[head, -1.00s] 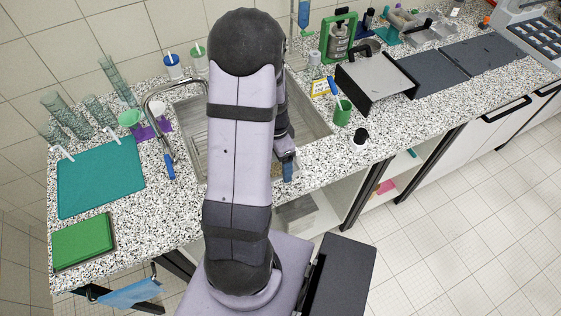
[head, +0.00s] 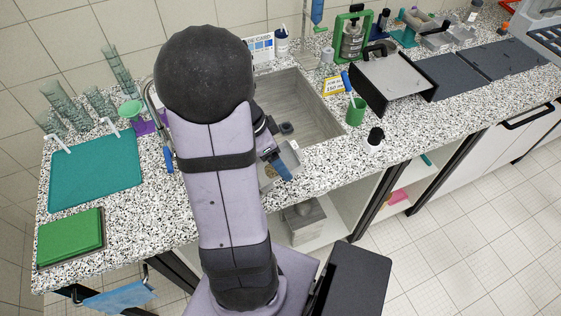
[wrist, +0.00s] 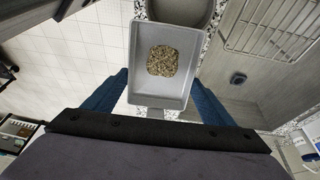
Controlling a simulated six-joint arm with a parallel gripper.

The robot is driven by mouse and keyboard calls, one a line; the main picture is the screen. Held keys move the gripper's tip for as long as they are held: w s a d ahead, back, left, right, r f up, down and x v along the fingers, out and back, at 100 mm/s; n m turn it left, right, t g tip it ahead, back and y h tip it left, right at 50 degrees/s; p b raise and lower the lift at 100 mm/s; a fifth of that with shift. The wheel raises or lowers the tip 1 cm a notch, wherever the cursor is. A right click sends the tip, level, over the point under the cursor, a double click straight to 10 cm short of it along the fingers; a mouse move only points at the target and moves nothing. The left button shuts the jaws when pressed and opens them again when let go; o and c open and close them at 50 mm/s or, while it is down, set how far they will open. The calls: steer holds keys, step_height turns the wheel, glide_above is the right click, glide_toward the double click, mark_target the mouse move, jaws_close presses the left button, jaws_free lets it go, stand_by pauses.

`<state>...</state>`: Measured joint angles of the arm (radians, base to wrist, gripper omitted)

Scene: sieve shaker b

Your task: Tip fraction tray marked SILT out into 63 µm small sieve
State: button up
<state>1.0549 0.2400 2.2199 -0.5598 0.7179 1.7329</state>
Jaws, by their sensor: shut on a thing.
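A light grey rectangular tray (wrist: 143,99) with a patch of brown grains on its floor is in the wrist view. My gripper (wrist: 160,84) is shut on it, with a blue finger at each side, and it looks about level. No SILT mark is readable. A round grey pan-like thing (wrist: 178,9), possibly a sieve, shows partly just beyond the tray's far edge; its size mark is not visible. In the head view, my gripper (head: 284,166) is at the front edge of the sink, largely hidden by my arm.
The sink (head: 316,108) lies beyond my gripper, with a wire rack (wrist: 272,25) in it. The tap (head: 152,105) stands to the left. A green cup (head: 355,111) and a black-capped bottle (head: 374,142) stand to the right. A teal mat (head: 95,172) lies at left.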

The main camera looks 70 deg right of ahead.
steer(key=w+g+b, duration=0.1)
steer(key=a+h+b, duration=0.1)
steer(key=shift+w+r+g+b, duration=0.15)
steer(key=shift+w+g+b, duration=0.2)
steer(key=shift+g, duration=0.05)
steer(key=w+r+g+h, duration=0.1)
steer(key=a+r+g+h, duration=0.1)
steer(key=g, duration=0.1)
steer(key=shift+w+a+h, duration=0.2)
steer(key=shift+w+h, duration=0.1)
steer(key=shift+w, duration=0.05)
steer(key=shift+w+a+r+g+h, duration=0.15)
steer(key=shift+w+a+g+h, duration=0.15)
steer(key=shift+w+g+h, duration=0.25)
steer(key=shift+w+a+r+g+h, duration=0.15)
steer(key=shift+w+a+g+h, duration=0.15)
steer(key=shift+g, duration=0.35)
steer(key=shift+w+f+b, duration=0.1)
steer(key=shift+f+b, duration=0.05)
steer(key=shift+b, duration=0.8)
steer(key=w+a+g+h+b, duration=0.1)
steer(key=g+b, duration=0.1)
steer(key=w+a+g+h+b, duration=0.1)
steer(key=h+b, duration=0.1)
steer(key=w+a+g+h+b, duration=0.1)
steer(key=w+g+b, duration=0.1)
steer(key=shift+r+g, duration=0.3)
steer(key=shift+r, duration=0.1)
